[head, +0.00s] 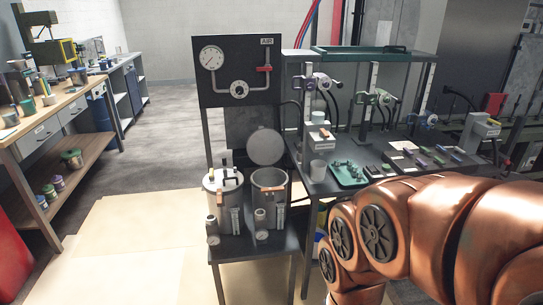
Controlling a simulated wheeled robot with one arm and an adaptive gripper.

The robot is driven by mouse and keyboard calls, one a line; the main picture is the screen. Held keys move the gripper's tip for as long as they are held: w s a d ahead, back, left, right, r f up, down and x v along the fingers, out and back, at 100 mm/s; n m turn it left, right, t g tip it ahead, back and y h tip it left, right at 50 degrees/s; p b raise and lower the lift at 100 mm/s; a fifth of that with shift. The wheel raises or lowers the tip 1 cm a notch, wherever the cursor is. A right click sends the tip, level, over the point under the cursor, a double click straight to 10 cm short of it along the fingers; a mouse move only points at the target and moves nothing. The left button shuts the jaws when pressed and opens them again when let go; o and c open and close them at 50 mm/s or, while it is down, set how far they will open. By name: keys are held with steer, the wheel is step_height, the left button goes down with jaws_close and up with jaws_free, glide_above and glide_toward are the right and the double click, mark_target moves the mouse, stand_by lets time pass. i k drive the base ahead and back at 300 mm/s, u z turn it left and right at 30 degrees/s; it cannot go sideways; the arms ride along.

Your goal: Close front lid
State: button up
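Two grey metal pots stand side by side on a small dark stand (265,247). The right pot (270,200) is open, and its round grey lid (265,147) stands raised upright behind its rim. The left pot (222,200) has a pale lid (222,179) lying across its top, with a dark knob and a copper-coloured piece on it. I cannot tell from this view which lid counts as the front one. My copper-coloured arm fills the lower right, to the right of the pots. My gripper is not in view.
A gauge panel (237,102) rises behind the pots. A dark workbench (340,180) at right holds a green tray (349,174), clamps and small parts. A wooden bench (45,125) stands at left. The floor left of the stand is clear.

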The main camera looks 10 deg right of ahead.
mark_target(266, 147)
steer(key=k, duration=0.1)
steer(key=u, duration=1.2)
steer(key=i, duration=5.4)
steer(key=z, duration=4.4)
steer(key=i, duration=1)
steer(key=u, duration=0.05)
